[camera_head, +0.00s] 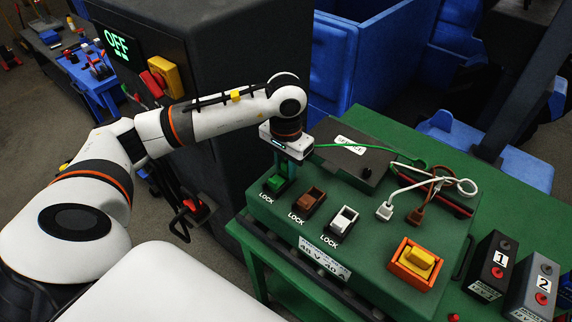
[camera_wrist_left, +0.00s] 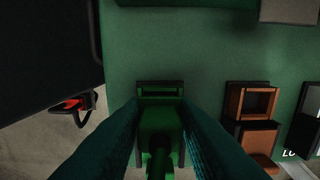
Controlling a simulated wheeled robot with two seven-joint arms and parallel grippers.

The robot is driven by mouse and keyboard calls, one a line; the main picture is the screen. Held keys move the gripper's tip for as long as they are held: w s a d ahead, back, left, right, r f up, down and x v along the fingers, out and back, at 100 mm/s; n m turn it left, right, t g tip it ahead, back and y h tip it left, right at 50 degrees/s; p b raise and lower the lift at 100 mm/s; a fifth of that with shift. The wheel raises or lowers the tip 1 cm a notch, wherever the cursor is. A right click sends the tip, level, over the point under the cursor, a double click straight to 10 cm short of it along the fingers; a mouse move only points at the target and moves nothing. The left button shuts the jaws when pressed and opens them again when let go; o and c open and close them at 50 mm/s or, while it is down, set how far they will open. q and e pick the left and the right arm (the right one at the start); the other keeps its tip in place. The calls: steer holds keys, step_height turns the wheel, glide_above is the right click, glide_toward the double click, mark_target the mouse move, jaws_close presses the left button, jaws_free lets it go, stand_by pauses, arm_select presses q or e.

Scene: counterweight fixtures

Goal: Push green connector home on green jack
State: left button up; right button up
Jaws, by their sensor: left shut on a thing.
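My left gripper (camera_head: 286,173) points down over the near left corner of the green box (camera_head: 395,287). It is shut on the green connector (camera_wrist_left: 160,118), which shows between the two fingers in the left wrist view. The green jack (camera_head: 275,183) is at the left end of the jack row, right under the fingers. In the left wrist view the dark-edged end of the green jack (camera_wrist_left: 160,87) shows just past the connector. The fingers hide part of both, so I cannot tell how deep the connector sits. The right gripper is not in view.
A brown jack (camera_head: 309,199) and a white jack (camera_head: 343,220) stand to the right, each marked LOCK. A green cable (camera_head: 355,149) crosses the box top. White (camera_head: 384,211) and brown (camera_head: 415,216) connectors lie loose near an orange-framed yellow switch (camera_head: 417,262).

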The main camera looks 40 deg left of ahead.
arm_select(q)
steer(key=shift+s+f+b, duration=0.1)
steer(key=shift+f+b, duration=0.3)
steer(key=shift+b, duration=0.05)
